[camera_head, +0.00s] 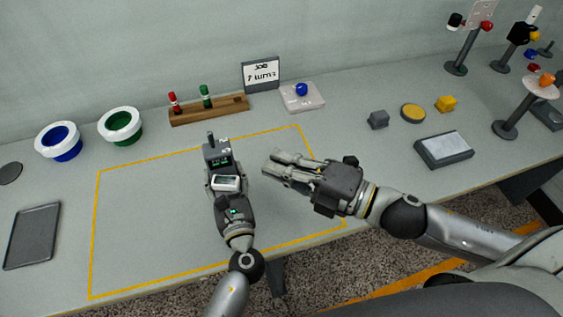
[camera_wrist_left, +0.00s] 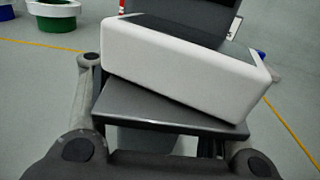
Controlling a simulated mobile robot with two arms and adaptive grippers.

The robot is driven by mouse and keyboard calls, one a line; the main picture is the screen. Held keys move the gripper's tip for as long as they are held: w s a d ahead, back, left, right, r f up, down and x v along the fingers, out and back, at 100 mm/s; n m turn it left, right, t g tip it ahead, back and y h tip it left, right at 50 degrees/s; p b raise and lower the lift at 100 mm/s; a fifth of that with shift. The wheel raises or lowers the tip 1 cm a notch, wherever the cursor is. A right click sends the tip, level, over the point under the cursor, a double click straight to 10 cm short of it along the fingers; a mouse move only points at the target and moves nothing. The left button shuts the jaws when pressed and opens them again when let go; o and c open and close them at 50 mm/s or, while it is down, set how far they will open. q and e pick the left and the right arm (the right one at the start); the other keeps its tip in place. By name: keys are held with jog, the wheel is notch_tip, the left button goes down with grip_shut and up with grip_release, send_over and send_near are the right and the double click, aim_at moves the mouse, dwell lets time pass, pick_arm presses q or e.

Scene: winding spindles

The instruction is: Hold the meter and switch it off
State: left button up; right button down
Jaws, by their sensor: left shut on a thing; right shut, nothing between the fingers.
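The meter (camera_head: 217,154) is a dark grey device with a green lit display, held upright over the yellow-outlined area. A white-rimmed part with a dark face shows low on it; in the left wrist view the meter (camera_wrist_left: 185,68) shows as a white rounded block over a dark body, filling the middle. My left gripper (camera_head: 224,183) is shut on the meter, with fingers on both sides; the contact is partly hidden. My right gripper (camera_head: 270,163) is shut and empty, its fingertips pointing left, a short gap right of the meter. The switch cannot be made out.
A wooden rack (camera_head: 209,112) with red and green pieces, a job sign (camera_head: 261,74) and a blue-knobbed pad (camera_head: 303,97) stand behind. Blue (camera_head: 58,141) and green (camera_head: 120,126) bowls and a grey tray (camera_head: 33,236) are left. Blocks and stands are right. The outlined area's left part is clear.

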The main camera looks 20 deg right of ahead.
pick_arm(q)
jog(key=shift+f, duration=0.2)
jog(key=o, duration=1.4)
jog(key=shift+r, duration=0.1)
